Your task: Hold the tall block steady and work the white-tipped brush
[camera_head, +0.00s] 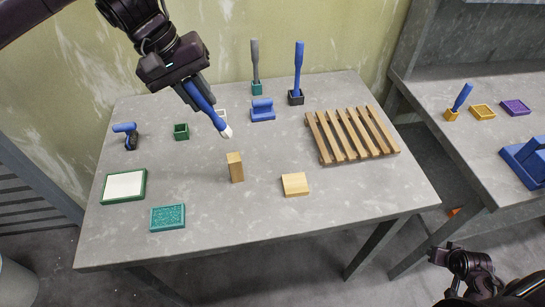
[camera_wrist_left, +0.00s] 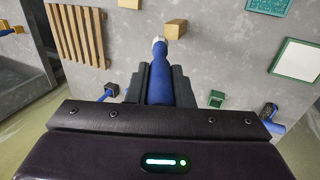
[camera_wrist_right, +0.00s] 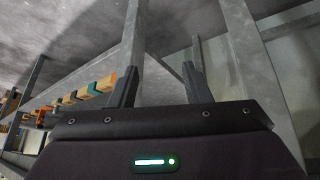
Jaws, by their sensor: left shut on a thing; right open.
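The tall wooden block (camera_head: 236,167) stands upright near the middle of the grey table. It also shows in the left wrist view (camera_wrist_left: 175,29), just beyond the brush tip. My left gripper (camera_head: 199,98) is shut on the blue handle of the white-tipped brush (camera_head: 216,120). The brush is tilted, its white tip (camera_wrist_left: 159,41) pointing down toward the block and apart from it in the head view. My right gripper (camera_wrist_right: 160,80) is open and empty, low beside the table at the right; its fingers show in the right wrist view.
A flat wooden block (camera_head: 295,184), a slatted rack (camera_head: 352,135), a teal pad (camera_head: 167,217), a green-framed white pad (camera_head: 124,186) and a small green cup (camera_head: 181,131) lie around. Two upright brushes stand in holders at the back. A second table (camera_head: 490,135) is at the right.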

